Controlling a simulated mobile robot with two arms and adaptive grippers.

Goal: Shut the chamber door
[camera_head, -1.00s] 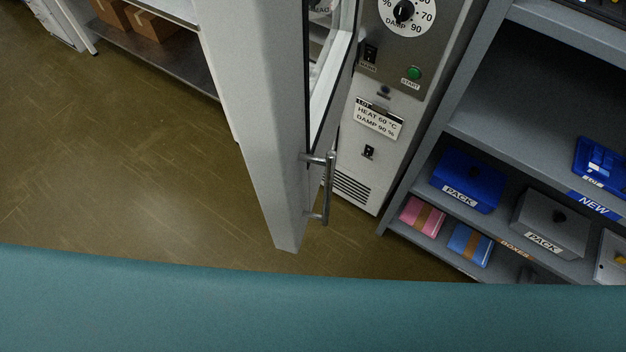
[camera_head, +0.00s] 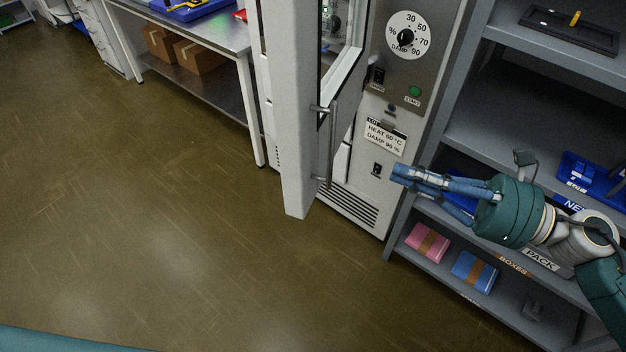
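The chamber door (camera_head: 297,180) is a thick pale panel standing open, swung out from the front of the test chamber (camera_head: 372,190). Its window shows at the upper part, and a metal bar handle (camera_head: 331,148) is fixed upright near its free edge. My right gripper (camera_head: 398,174) comes in from the right, in front of the shelf and to the right of the door handle, apart from it in the picture. It holds nothing that I can see; its blue-grey fingers overlap in this view, so their opening is unclear. My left gripper is not in view.
A grey shelf (camera_head: 462,122) stands right of the chamber, with blue bins, a pink box (camera_head: 427,243) and a blue box (camera_head: 474,272). A metal table (camera_head: 222,35) with cardboard boxes beneath stands at the left. The floor (camera_head: 150,230) before the door is clear.

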